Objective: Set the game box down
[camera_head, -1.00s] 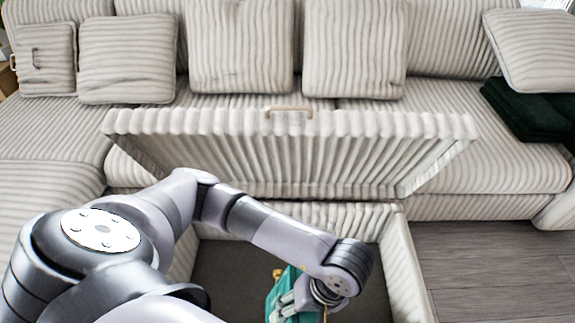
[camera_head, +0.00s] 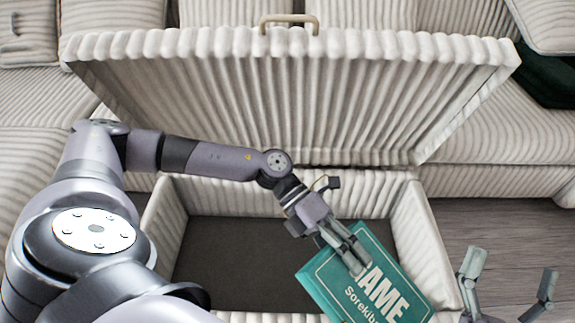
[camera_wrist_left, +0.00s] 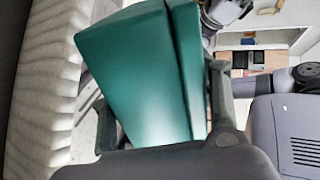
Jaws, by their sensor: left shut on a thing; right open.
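The teal game box (camera_head: 365,285), with white lettering, is held tilted over the right front part of an open storage ottoman (camera_head: 425,240). My left gripper (camera_head: 352,258) is shut on the box's upper left part. In the left wrist view the box (camera_wrist_left: 140,75) fills the middle between the fingers. My right gripper (camera_head: 510,290) is at the lower right of the head view, open and empty, to the right of the box and apart from it.
The ottoman's ribbed lid (camera_head: 290,95) stands raised behind its dark, empty-looking interior (camera_head: 235,260). A long striped sofa (camera_head: 510,140) runs behind. Dark folded cloth (camera_head: 543,80) lies on the sofa at right. Bare wood floor (camera_head: 480,230) shows at right.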

